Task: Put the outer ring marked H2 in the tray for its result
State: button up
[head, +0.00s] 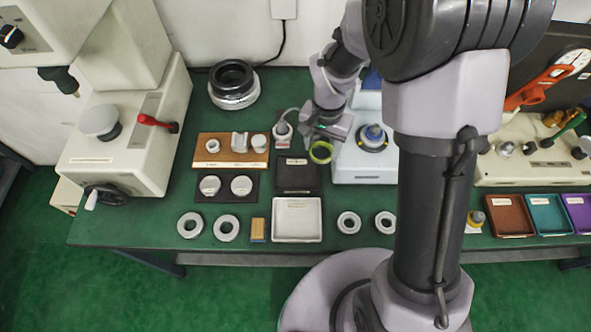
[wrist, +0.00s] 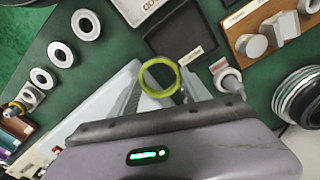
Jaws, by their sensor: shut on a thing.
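A white tray (head: 275,224) and a black tray (head: 284,183) stand near the middle, left of and below the gripper.
Several pale rings lie along the front edge, such as one (head: 190,225) at left and one (head: 349,222) right of the white tray. A wooden block (head: 203,157) holds pale parts. Green bench shows between things.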

aim_at(297, 174)
jog(key=a+m+p, duration=0.2)
jog(key=a+m, duration=0.3)
jog(key=a, duration=0.1)
notch_tip(297, 174, down, 11)
jog(key=b, duration=0.3)
jog(key=shift+s+a+r, duration=0.1)
jog(key=shift+r, duration=0.05)
jog(key=o, duration=1.6)
